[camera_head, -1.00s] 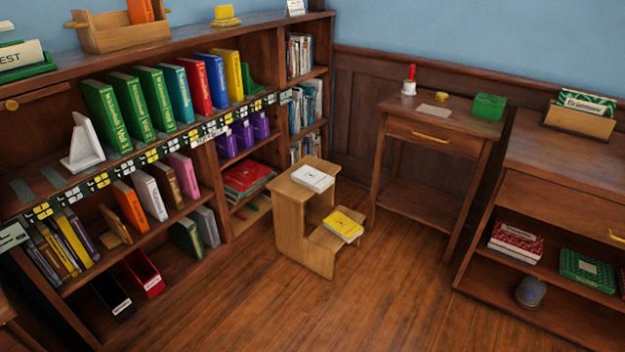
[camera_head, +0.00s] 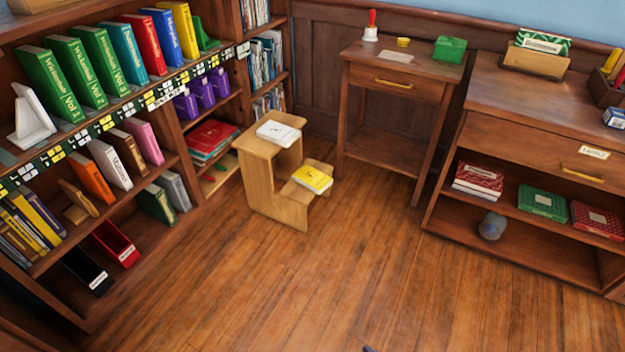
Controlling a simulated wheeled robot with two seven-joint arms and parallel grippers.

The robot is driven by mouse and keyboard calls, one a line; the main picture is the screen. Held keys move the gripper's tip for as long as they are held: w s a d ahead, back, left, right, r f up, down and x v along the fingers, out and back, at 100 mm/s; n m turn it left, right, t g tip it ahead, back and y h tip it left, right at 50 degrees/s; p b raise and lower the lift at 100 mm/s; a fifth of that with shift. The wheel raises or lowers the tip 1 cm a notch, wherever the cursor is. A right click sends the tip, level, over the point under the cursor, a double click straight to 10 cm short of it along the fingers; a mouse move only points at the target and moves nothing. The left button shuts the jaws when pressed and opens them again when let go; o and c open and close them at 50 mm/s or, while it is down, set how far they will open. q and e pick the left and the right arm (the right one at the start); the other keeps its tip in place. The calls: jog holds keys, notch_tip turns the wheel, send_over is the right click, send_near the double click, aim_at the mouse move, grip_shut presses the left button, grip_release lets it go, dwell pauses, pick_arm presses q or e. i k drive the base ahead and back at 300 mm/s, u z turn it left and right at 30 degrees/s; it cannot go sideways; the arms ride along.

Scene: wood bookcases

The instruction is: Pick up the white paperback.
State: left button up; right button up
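A white paperback (camera_head: 278,133) lies flat on the top step of a small wooden step stool (camera_head: 262,190). A yellow book (camera_head: 312,179) lies on the stool's lower step. Another white-covered book (camera_head: 111,163) stands upright on the left bookcase's middle shelf, between an orange book (camera_head: 90,178) and a brown one (camera_head: 129,149). Neither of my grippers can be made out in the head view. Only a tiny dark tip shows at the bottom edge, too little to identify.
The wood floor (camera_head: 330,275) in front of the stool is clear. A small side table (camera_head: 400,67) stands right of the stool, with a red-handled bell (camera_head: 371,28) and green box (camera_head: 450,49). A low bookcase (camera_head: 520,110) stands at the right, the tall bookcase at the left.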

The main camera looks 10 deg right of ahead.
aim_at(284, 135)
jog(key=z, duration=0.2)
jog(key=i, duration=2.75)
jog(key=u, duration=0.35)
